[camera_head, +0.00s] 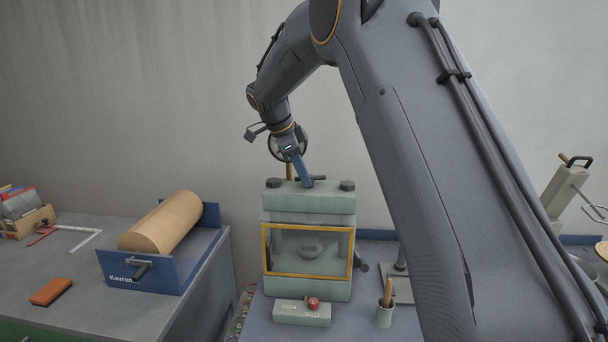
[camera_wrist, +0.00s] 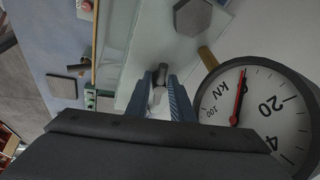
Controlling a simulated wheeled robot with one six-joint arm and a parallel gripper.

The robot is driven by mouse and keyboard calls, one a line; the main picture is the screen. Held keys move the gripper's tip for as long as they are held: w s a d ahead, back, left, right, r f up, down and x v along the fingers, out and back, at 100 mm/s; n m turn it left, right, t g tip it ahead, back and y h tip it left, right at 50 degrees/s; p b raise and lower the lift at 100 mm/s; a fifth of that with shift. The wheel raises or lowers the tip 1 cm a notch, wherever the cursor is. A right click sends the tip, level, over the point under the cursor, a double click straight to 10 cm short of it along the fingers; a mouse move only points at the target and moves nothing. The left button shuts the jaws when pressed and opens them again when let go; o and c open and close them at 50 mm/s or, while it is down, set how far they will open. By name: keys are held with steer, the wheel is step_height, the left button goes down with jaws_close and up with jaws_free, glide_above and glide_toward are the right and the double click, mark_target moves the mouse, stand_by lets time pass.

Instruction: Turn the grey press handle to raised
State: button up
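The press (camera_head: 308,200) is a grey-green machine with an orange-framed window, standing on the bench. A dark grey bar, which looks like the press handle (camera_head: 318,177), lies on its top between two dark knobs. My gripper (camera_head: 307,184) points down at this bar from above. In the wrist view its two blue fingers (camera_wrist: 161,82) stand on either side of the grey handle (camera_wrist: 159,77), close to it. Whether the fingers press on it is not clear. In the head view the fingers partly hide the bar.
A round kN gauge (camera_wrist: 255,112) stands close beside the fingers. A dark hexagonal knob (camera_wrist: 193,17) is also near. A grey box with a red button (camera_head: 302,313) and a cup (camera_head: 384,316) sit before the press. A blue cradle (camera_head: 150,277) with a brown cylinder is left.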

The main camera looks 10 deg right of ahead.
jaws_close()
steer(key=shift+s+n, duration=0.1)
steer(key=shift+n, duration=0.2)
